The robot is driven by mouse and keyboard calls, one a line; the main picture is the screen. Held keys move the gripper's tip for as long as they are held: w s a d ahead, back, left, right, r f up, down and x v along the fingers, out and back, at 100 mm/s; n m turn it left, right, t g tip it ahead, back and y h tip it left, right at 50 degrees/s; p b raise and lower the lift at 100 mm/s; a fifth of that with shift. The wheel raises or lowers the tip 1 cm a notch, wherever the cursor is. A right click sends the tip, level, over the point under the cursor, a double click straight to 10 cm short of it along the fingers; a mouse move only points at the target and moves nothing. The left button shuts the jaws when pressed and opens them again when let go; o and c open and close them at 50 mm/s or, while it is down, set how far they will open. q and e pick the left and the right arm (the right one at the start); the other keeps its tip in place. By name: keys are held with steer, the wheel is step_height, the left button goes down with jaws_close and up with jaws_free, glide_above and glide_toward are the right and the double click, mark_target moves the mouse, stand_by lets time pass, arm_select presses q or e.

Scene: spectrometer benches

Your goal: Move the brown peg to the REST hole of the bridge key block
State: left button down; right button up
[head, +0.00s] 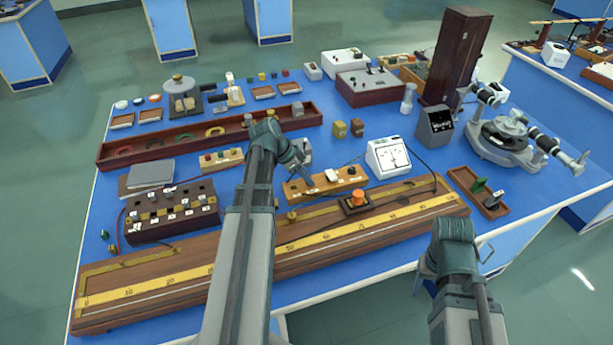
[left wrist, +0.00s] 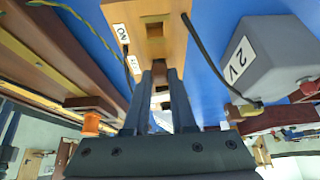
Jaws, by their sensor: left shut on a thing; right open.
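The bridge key block (head: 300,190) is a light wooden block near the middle of the bench. In the left wrist view the block (left wrist: 175,14) shows square holes and white labels, one reading ON; another label is partly hidden. My left gripper (head: 302,172) is over the block in the head view. In the left wrist view my left gripper (left wrist: 160,72) is shut on the brown peg (left wrist: 160,68), a small dark piece between the fingertips, mostly hidden. I cannot tell whether the peg is in a hole. My right arm's end (head: 455,252) is at the front right; its fingertips are hidden.
A long metre bridge (head: 190,280) with an orange-topped slider (head: 357,197) lies in front of the block. A white meter (head: 388,157) stands to its right. A grey box marked 2 V (left wrist: 257,68) stands close beside the block. Wires run near it.

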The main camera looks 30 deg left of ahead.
arm_select(q)
steer(key=shift+f, duration=0.15)
steer(key=c, duration=0.7)
jaws_free()
steer(key=shift+o, duration=0.2)
steer(key=p+v, duration=1.2)
steer(key=v, duration=0.1)
steer(key=shift+a+r, duration=0.2)
steer(key=shift+r, duration=0.15)
steer(key=shift+s+d, duration=0.1)
